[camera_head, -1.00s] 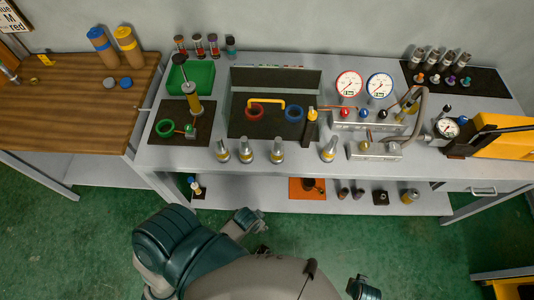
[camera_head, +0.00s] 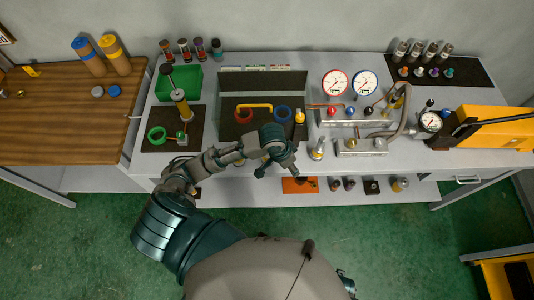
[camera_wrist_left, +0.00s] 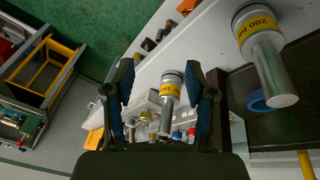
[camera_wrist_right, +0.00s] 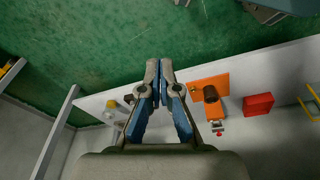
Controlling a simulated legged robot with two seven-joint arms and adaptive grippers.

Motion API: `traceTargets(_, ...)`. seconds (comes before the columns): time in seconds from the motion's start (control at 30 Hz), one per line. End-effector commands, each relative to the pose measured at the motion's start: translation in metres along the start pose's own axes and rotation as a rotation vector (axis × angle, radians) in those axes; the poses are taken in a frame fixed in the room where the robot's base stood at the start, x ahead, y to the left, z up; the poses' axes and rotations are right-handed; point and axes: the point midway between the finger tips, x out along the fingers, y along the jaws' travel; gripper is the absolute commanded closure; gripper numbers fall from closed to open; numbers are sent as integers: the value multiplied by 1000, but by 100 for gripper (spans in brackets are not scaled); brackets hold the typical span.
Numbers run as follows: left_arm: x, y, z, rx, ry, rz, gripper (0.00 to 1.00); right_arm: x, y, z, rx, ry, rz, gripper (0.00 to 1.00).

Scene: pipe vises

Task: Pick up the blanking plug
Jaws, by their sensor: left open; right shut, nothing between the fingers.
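I cannot tell for sure which piece is the blanking plug. Silver plug-like pieces with yellow bands stand along the bench's front edge; one (camera_head: 318,148) shows in the head view, right of my left gripper (camera_head: 278,169), while my arm hides others. In the left wrist view a large one labelled "200 bar" (camera_wrist_left: 264,55) is at upper right. A smaller banded one (camera_wrist_left: 170,91) shows beyond the gap of my open, empty left gripper (camera_wrist_left: 160,80). My right gripper (camera_wrist_right: 159,66) is shut and empty over the floor, in front of the lower shelf.
The bench holds a green bin (camera_head: 190,82), a grey tray (camera_head: 300,82), two gauges (camera_head: 335,83) with a valve block, and a yellow machine (camera_head: 495,130). An orange mat (camera_head: 298,186) and small parts lie on the lower shelf. A wooden table (camera_head: 60,130) stands at left.

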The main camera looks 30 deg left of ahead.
Motion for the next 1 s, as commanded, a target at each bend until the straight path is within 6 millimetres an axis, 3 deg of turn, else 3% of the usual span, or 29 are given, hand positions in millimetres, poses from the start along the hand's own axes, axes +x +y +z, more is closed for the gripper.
traceTargets(0.03,-19,-18,-14,-14,-30,-42,44,24,0,28,-4,-27,-2,100)
traceTargets(0.1,-43,-38,-23,-59,-85,-82,44,49,-1,62,-8,-44,-4,100)
traceTargets(0.2,-79,-62,-30,-143,-148,-136,44,73,0,107,-12,-63,-8,100)
traceTargets(0.3,-110,-81,-33,-226,-190,-172,44,84,0,142,-17,-78,-10,100)
traceTargets(0.47,-137,-99,-32,-310,-221,-193,44,90,-1,172,-21,-89,-10,100)
traceTargets(0.57,-135,-105,-29,-327,-229,-193,44,90,-2,177,-22,-92,-8,100)
traceTargets(1.0,-43,-118,-5,-325,-228,-192,44,90,-2,177,-22,-93,-8,100)
